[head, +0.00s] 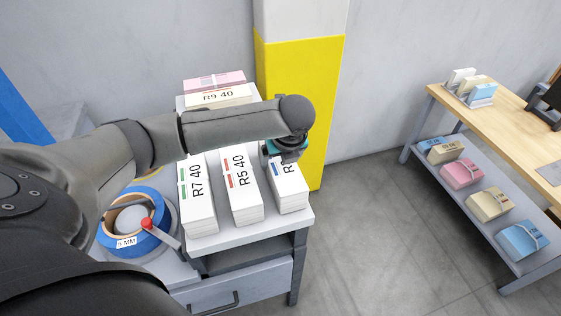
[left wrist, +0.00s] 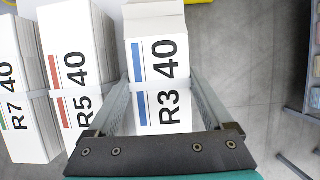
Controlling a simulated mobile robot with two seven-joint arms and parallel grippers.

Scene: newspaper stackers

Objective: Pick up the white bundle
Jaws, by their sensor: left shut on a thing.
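The white bundle with a blue stripe (head: 288,192) stands at the right end of the front row on the grey table. In the left wrist view this white bundle (left wrist: 158,50) reads "R3 40" and has a pale band. My left gripper (head: 287,150) is over its far part, which the arm partly hides in the head view. In the left wrist view my left gripper (left wrist: 160,88) has one finger along each side of the bundle, shut on it. I cannot tell whether the bundle is clear of the table. My right gripper is not in view.
White bundles R5 40 (head: 242,188) and R7 40 (head: 197,196) stand close on the left. A blue tape roll (head: 134,220) is at left. A yellow-painted pillar (head: 318,110) rises behind. A wooden table (head: 500,104) stands at right across open floor.

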